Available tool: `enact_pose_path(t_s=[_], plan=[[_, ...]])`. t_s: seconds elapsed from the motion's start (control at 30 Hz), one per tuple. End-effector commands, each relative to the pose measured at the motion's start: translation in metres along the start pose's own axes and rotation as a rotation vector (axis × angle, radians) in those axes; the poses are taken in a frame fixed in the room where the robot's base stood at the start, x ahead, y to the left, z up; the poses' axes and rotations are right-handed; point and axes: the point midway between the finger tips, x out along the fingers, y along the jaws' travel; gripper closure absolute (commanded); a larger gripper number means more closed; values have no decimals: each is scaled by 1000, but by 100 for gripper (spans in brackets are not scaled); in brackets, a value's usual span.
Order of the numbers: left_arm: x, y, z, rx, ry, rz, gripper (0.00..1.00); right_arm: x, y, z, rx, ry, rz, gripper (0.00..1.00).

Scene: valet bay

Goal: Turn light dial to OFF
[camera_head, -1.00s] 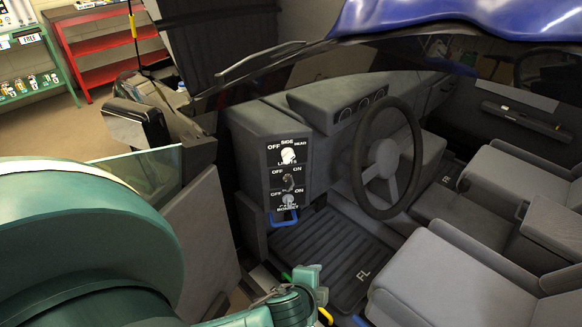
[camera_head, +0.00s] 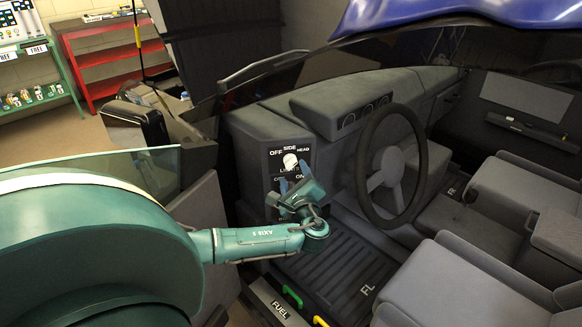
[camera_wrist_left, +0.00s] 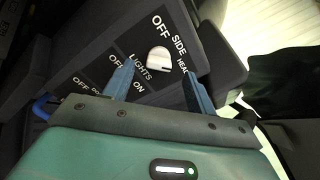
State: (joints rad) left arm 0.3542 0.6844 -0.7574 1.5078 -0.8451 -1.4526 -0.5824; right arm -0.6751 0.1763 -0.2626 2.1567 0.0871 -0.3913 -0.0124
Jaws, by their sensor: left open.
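The white light dial (camera_head: 290,161) sits at the top of a black switch panel, under the labels OFF, SIDE and HEAD. In the left wrist view the dial (camera_wrist_left: 159,59) shows whole, with LIGHTS printed beside it. My left gripper (camera_head: 288,183) is in front of the panel, just below the dial in the head view, and hides the lower switches in part. In the left wrist view its two blue fingers (camera_wrist_left: 155,78) are apart, one on each side of the dial's line, with nothing between them touching. My right gripper is not in view.
The steering wheel (camera_head: 390,165) stands right of the panel. The open door with its glass (camera_head: 155,170) is at the left. Grey seats (camera_head: 440,285) are at the right. A green handle (camera_head: 292,296) and a FUEL label (camera_head: 280,309) are low on the sill.

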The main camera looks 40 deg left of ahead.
Motion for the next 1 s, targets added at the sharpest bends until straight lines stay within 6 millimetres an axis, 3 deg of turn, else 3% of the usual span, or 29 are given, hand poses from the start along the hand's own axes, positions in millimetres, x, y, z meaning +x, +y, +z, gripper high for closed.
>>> enact_pose_path(t_s=[0.1, 0.3, 0.67, 1.0], plan=[[23, 0, 1, 1, -4, 1, 44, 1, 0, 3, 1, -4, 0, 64], [43, 0, -1, 1, 0, 1, 44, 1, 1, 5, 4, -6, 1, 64], [47, 0, -1, -1, 2, 1, 44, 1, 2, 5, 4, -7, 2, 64], [47, 0, -1, -1, 2, 1, 71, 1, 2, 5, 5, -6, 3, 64]])
